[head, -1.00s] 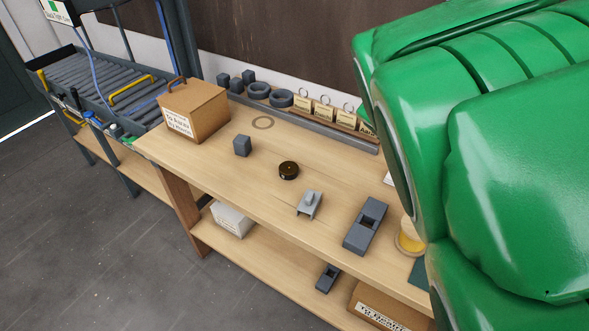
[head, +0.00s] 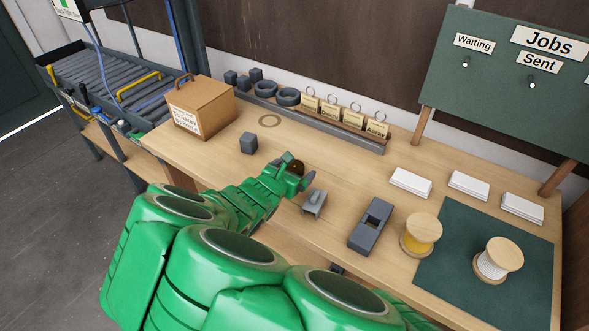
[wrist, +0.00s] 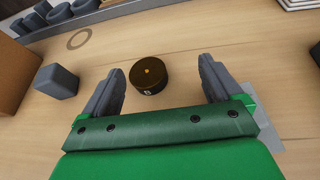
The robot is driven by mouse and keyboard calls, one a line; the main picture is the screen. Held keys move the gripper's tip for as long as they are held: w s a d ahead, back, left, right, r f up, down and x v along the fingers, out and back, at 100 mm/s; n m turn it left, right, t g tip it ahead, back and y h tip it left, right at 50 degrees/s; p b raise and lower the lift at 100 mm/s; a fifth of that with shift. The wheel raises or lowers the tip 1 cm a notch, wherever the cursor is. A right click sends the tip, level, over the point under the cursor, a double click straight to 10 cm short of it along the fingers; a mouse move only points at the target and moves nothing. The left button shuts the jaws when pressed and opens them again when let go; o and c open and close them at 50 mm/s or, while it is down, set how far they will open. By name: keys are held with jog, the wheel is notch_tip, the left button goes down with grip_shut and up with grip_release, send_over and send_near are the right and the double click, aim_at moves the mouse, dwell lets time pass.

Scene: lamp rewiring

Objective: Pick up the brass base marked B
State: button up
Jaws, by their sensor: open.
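The brass base (wrist: 149,77) is a dark, round, squat disc standing on the wooden bench, with a small light mark on its side that looks like a B in the wrist view. In the head view the base (head: 296,167) shows just at the end of my arm. My gripper (wrist: 160,82) is open, with one grey finger on each side of the base. The base sits nearer the left finger, with a visible gap on both sides. My gripper also shows in the head view (head: 291,172). Nothing is held.
A grey cube (head: 249,143) stands left of the base. A grey bracket (head: 314,202) lies close on the right, then a grey slotted block (head: 370,226) and a yellow spool (head: 421,234). A cardboard box (head: 205,107) stands at the back left. Bare bench lies behind the base.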

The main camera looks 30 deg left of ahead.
aim_at(294, 166)
jog(key=shift+s+a+f+n+y, duration=0.5)
jog(key=shift+s+a+f+n, duration=0.2)
jog(key=shift+s+a+f, duration=0.3)
jog(key=shift+a, duration=0.2)
jog(key=shift+x, duration=3.8)
jog(key=shift+d, duration=0.15)
jog(key=shift+c, duration=0.2)
jog(key=c, duration=1.3)
jog(key=shift+r, duration=0.15)
